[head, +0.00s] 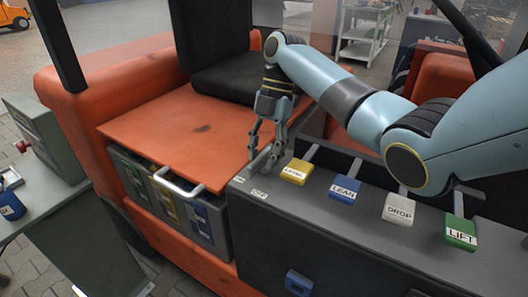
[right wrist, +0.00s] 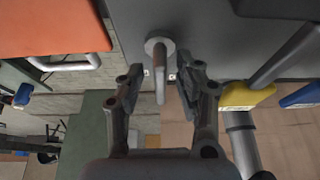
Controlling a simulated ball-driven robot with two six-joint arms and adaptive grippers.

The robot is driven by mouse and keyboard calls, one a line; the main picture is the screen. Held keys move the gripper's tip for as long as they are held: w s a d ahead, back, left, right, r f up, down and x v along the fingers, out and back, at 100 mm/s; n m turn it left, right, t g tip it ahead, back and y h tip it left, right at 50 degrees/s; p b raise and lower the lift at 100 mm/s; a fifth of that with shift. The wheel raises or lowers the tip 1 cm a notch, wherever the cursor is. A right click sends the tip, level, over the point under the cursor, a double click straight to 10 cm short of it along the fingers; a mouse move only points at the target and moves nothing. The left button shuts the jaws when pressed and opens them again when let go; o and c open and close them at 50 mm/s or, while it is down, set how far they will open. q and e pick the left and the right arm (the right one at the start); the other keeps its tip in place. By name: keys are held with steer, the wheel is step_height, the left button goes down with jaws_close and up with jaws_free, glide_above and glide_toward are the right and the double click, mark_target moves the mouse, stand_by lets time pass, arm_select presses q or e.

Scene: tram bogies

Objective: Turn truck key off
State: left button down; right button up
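The truck key (right wrist: 159,62) is a grey bar on a round base on the dark console (head: 330,228). My right gripper (head: 264,150) reaches down to the console's left end. In the right wrist view its fingers (right wrist: 160,82) are open, one on each side of the key, with a gap visible on both sides. In the head view the fingers partly hide the key. Two small white labels (head: 259,194) lie by it on the console, too small to read surely. My left gripper is in neither view.
Levers with a yellow (head: 295,171), a blue LEAN (head: 344,189), a white DROP (head: 398,208) and a green LIFT handle (head: 460,233) line the console right of the key. A black seat (head: 232,78) and orange cover (head: 190,125) lie behind and left.

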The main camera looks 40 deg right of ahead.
mark_target(268, 148)
steer(key=d+r, duration=0.1)
steer(key=w+d+r, duration=0.1)
steer(key=r, duration=0.1)
steer(key=shift+d, duration=0.2)
steer(key=w+d, duration=0.4)
steer(key=d, duration=0.5)
steer(key=shift+d+f, duration=0.15)
steer(key=shift+d, duration=0.2)
steer(key=shift+w, duration=0.1)
